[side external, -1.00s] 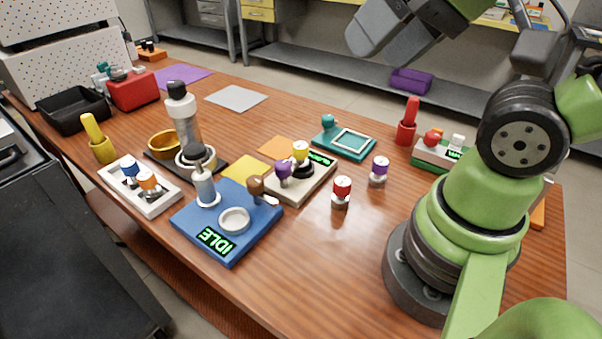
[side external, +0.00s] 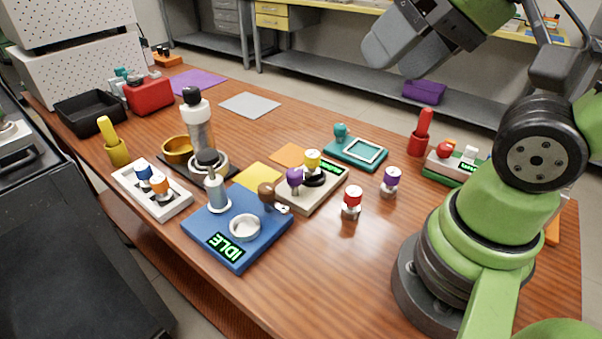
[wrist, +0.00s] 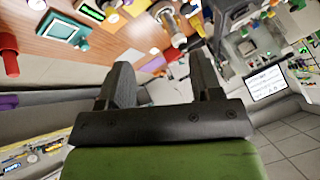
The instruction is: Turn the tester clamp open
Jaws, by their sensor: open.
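A beige device (side external: 311,201) with a green-lit display stands mid-table. It carries a purple knob (side external: 295,177) and a yellow-capped piece (side external: 313,158) on a black seat. Left of it, a blue device (side external: 204,234) has an IDLE display, a white ring (side external: 245,227), a dark-topped post and a brown-knobbed lever (side external: 267,192). I cannot tell for sure which of these is the tester clamp. My gripper (side external: 397,58) is high above the table's far side, well away from both devices. It is open and empty; its two fingers also show apart in the wrist view (wrist: 161,66).
A red-capped piece (side external: 351,203) and a purple-capped piece (side external: 390,182) stand right of the beige device. A teal device (side external: 368,160) is behind. A white rack (side external: 172,206) and a tall grey-white post (side external: 199,120) stand left.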

